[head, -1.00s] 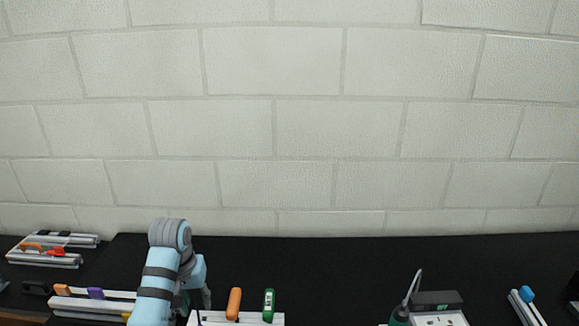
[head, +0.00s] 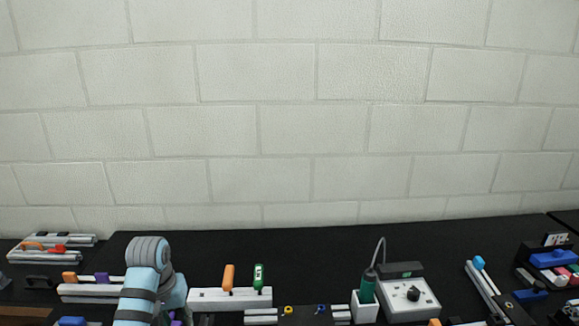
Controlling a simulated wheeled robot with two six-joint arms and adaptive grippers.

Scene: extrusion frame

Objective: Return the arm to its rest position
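My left arm (head: 148,270) rises from the bottom edge at the left, light blue with dark bands, bent over at its top. Its gripper is hidden behind the arm or below the picture. My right arm and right gripper are not in view.
A pale rail rack (head: 205,299) with an orange-handled tool (head: 228,276) and a green tool (head: 258,276) stands right of my arm. A soldering station (head: 408,296) is at centre right, a bin with blue parts (head: 553,259) at far right. Extrusions (head: 45,256) lie far left. The black bench behind is clear.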

